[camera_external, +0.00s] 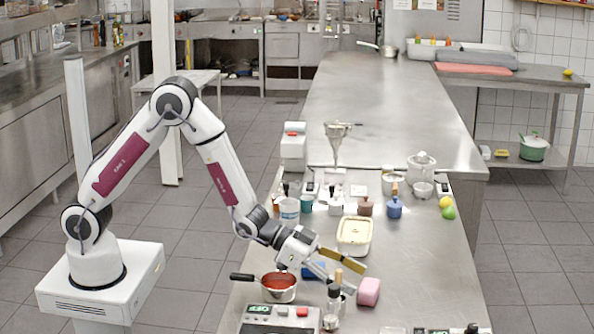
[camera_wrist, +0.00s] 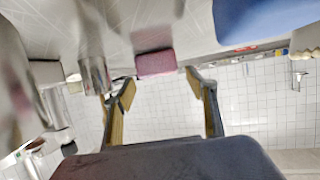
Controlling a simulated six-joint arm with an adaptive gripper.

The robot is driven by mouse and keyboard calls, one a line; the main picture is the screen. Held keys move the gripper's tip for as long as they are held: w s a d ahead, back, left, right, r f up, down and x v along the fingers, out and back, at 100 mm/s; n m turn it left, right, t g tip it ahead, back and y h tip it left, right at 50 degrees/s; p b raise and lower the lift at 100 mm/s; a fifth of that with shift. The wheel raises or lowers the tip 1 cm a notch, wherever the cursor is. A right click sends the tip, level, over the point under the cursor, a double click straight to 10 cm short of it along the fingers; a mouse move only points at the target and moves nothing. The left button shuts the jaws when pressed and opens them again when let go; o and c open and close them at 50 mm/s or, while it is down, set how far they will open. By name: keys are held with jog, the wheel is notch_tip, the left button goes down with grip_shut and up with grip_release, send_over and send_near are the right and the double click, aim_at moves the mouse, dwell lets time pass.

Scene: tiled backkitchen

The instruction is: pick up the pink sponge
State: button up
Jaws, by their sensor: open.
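The pink sponge (camera_external: 369,292) lies on the steel counter near its front part, just right of my gripper (camera_external: 353,277) in the external view. My gripper is open and tilted, with its fingers pointing toward the sponge and nothing held. In the wrist view the sponge (camera_wrist: 155,63) shows ahead of the gap between the two fingertips (camera_wrist: 160,82), apart from both fingers. No contact with the sponge is visible.
Bottles (camera_external: 331,306) stand close left of the sponge; a shiny cylinder (camera_wrist: 95,76) shows left in the wrist view. A blue object (camera_external: 314,270) lies behind the gripper. A red-filled pan (camera_external: 279,281) and a cream tub (camera_external: 354,232) are nearby. Counter right of the sponge is clear.

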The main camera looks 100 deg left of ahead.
aim_at(364, 284)
jog(key=shift+w, duration=0.1)
jog(key=shift+x, duration=2.5)
jog(key=shift+d+r, duration=0.1)
jog(key=shift+d, duration=0.1)
jog(key=shift+c, duration=0.4)
jog(key=c, duration=0.4)
